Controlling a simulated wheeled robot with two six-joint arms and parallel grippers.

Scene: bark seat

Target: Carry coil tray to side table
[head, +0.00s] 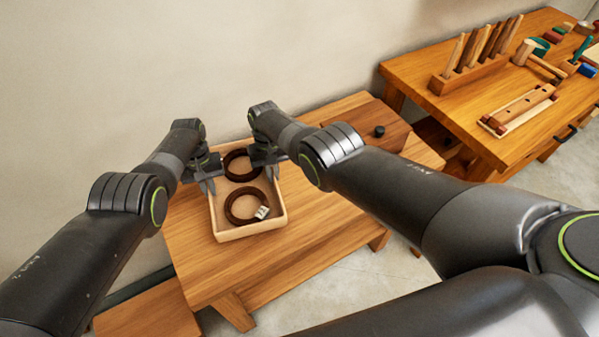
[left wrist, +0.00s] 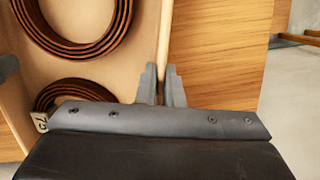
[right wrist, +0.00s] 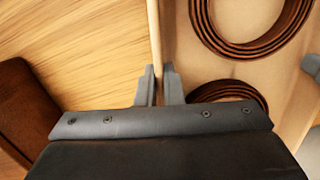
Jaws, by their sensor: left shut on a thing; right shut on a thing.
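The coil tray (head: 250,233) is a pale wooden tray over the wooden side table (head: 215,269). I cannot tell whether it touches the table top. It holds two dark brown coils, a near one (head: 240,220) with a small white tag (head: 262,212) and a far one (head: 228,166). My left gripper (head: 207,184) is shut on the tray's left wall, which also shows in the left wrist view (left wrist: 164,45). My right gripper (head: 272,170) is shut on the opposite wall, seen in the right wrist view (right wrist: 154,40). The arms hide part of the tray's far end.
A dark brown box or board (head: 370,128) with a black knob lies at the table's far right. A workbench (head: 455,105) with a rack of wooden-handled tools (head: 470,75) stands at the right. The wall (head: 230,50) is close behind. The table's front right is bare.

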